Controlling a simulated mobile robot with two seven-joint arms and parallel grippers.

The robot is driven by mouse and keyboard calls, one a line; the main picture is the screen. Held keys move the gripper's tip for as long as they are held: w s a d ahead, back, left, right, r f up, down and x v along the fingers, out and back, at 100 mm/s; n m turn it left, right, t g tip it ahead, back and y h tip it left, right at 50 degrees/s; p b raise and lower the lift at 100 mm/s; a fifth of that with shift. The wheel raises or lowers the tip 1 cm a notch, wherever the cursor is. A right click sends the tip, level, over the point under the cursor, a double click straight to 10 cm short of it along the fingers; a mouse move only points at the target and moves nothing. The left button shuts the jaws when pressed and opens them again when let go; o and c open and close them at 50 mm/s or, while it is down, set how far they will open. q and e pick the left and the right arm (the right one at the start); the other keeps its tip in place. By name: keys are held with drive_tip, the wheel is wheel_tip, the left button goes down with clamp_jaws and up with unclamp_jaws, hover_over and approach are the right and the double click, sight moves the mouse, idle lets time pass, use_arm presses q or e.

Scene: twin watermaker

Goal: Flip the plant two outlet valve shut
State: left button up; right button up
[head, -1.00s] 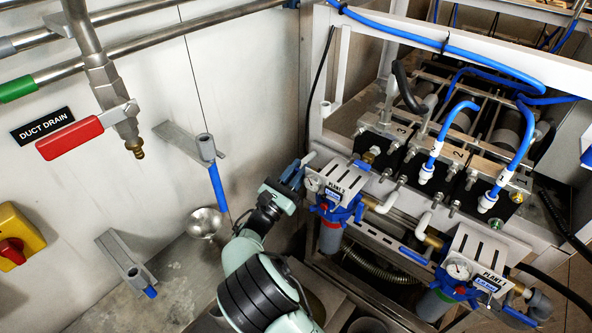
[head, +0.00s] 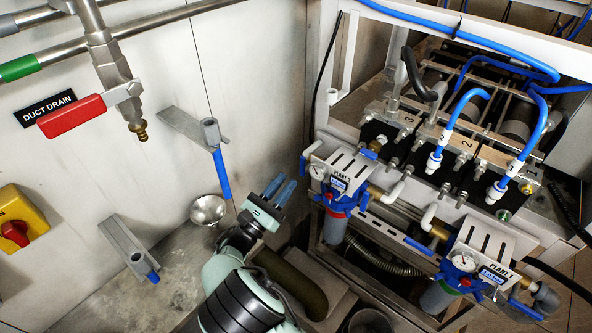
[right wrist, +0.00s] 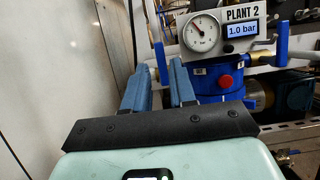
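The PLANT 2 unit (head: 340,176) has a sloped panel, a round gauge and a blue filter head; in the right wrist view its display (right wrist: 242,30) reads 1.0 bar. A narrow blue lever (head: 303,164) is at the unit's left side, and it stands near upright left of the gauge in the right wrist view (right wrist: 161,62). No label marks it as the outlet valve. My right gripper (head: 279,190) is open and empty, left of and apart from the unit. Its two blue fingers (right wrist: 160,82) have a gap between them. My left gripper is out of view.
PLANT 1 (head: 481,250) stands to the right. A red DUCT DRAIN handle (head: 72,116), a small funnel (head: 208,210) and wall brackets (head: 128,245) are on the left. Blue hoses (head: 462,103) cross the pump block. Free room lies between wall and PLANT 2.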

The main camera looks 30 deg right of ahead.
drive_tip(key=v, duration=0.4)
drive_tip(key=shift+s+a+f, duration=0.1)
drive_tip(key=shift+a, duration=0.3)
